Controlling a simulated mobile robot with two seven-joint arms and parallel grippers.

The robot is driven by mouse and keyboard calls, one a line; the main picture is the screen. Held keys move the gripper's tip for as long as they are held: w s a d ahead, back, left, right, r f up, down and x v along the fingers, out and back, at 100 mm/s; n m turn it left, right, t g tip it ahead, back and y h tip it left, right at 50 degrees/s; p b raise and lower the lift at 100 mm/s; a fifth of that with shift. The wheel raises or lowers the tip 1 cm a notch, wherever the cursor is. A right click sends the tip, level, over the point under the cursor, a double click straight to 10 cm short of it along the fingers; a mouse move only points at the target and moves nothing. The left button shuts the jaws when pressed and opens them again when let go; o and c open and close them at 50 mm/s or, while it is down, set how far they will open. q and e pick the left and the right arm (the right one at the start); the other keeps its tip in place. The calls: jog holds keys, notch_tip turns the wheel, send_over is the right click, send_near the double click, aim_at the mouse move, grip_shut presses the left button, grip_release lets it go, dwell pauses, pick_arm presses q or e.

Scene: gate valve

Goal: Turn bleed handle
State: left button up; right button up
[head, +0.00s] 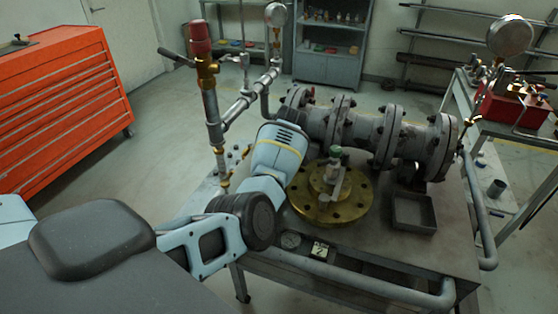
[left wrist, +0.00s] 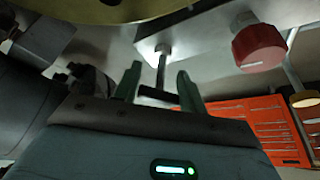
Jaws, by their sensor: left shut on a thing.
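The bleed handle (left wrist: 161,72) shows in the left wrist view as a dark thin stem with a crossbar, under a pale metal block (left wrist: 190,38). My left gripper (left wrist: 159,76) is around it, one finger on each side, shut on it. Small gaps seem to show beside the stem, and contact points are hard to see. In the head view my left arm reaches to the left side of the brass flange (head: 352,208) on the bench; the arm hides the gripper and handle there. My right gripper is in neither view.
A red knob (left wrist: 258,48) is right of the handle in the left wrist view. In the head view, a flanged pipe (head: 365,132) runs behind the brass flange. An upright pipe with a red top (head: 201,45) stands left. A grey tray (head: 414,212) lies right.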

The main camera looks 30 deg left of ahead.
pick_arm(q)
jog(key=n+b, duration=0.1)
jog(key=n+g, duration=0.1)
jog(key=n, duration=0.1)
jog(key=shift+f+b, duration=0.4)
jog(key=n+g+b, duration=0.2)
jog(key=n+b, duration=0.2)
jog(key=shift+r+n, duration=0.1)
jog(key=shift+n, duration=0.2)
jog(key=shift+d+r+n+g+b, duration=0.15)
jog(key=shift+n+g+b, duration=0.25)
jog(key=shift+n+b, duration=0.4)
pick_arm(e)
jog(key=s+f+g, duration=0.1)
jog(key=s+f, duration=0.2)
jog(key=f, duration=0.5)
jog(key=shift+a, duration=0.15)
pick_arm(q)
jog(key=o, duration=1)
jog(key=shift+r, duration=0.1)
jog(key=v, duration=0.7)
jog(key=shift+d+r, duration=0.15)
jog(key=shift+r, duration=0.2)
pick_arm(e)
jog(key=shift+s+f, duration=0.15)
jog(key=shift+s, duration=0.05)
